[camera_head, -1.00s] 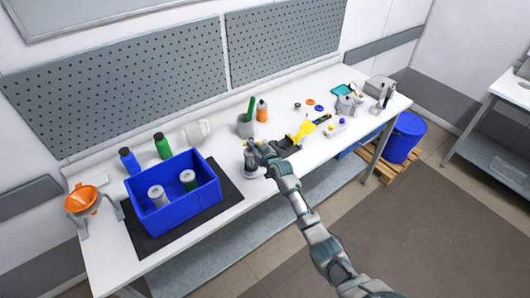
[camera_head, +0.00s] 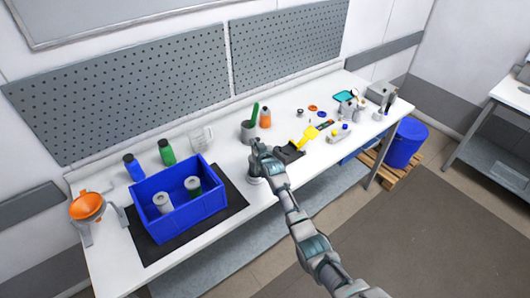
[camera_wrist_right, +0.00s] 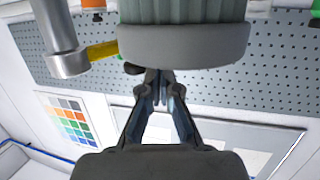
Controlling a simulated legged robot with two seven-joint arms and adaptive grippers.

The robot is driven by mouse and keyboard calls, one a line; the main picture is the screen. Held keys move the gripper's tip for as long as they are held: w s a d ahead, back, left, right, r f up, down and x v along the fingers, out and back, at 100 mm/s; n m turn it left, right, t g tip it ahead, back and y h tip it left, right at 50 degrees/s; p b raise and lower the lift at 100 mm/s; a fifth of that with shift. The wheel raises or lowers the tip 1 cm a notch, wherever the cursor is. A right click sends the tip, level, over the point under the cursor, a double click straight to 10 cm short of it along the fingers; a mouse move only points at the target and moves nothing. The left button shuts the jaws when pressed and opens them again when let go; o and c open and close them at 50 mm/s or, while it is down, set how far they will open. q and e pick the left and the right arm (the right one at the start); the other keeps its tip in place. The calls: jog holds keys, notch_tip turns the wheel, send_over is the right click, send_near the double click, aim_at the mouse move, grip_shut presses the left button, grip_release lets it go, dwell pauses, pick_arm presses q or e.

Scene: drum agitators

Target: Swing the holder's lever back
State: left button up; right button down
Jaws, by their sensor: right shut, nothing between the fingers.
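My right gripper (camera_head: 257,150) is over the front middle of the white bench and hides much of the holder. A pale round base (camera_head: 255,180) shows below it. In the right wrist view, my right gripper (camera_wrist_right: 156,88) is shut and empty. Its fingertips are just under a thick pale rim with a ribbed grey-green body (camera_wrist_right: 185,40). A yellow lever (camera_wrist_right: 103,50) with a dark knob (camera_wrist_right: 133,68) runs from a grey metal post (camera_wrist_right: 60,38) to near the fingertips. I cannot tell whether the fingers touch the knob. My left gripper is out of view.
A blue bin (camera_head: 178,224) with two canisters stands on a dark mat to the left. A grey cup (camera_head: 247,132) and an orange bottle (camera_head: 265,117) stand behind my gripper. A yellow tool (camera_head: 307,136) lies to the right. The front bench edge is close.

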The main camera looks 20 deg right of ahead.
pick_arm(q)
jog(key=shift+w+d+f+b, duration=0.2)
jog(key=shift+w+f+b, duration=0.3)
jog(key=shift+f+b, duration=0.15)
pick_arm(e)
jog(key=shift+w+d, duration=0.9)
jog(key=shift+w, duration=0.25)
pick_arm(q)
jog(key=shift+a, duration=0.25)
pick_arm(e)
jog(key=shift+a, duration=0.3)
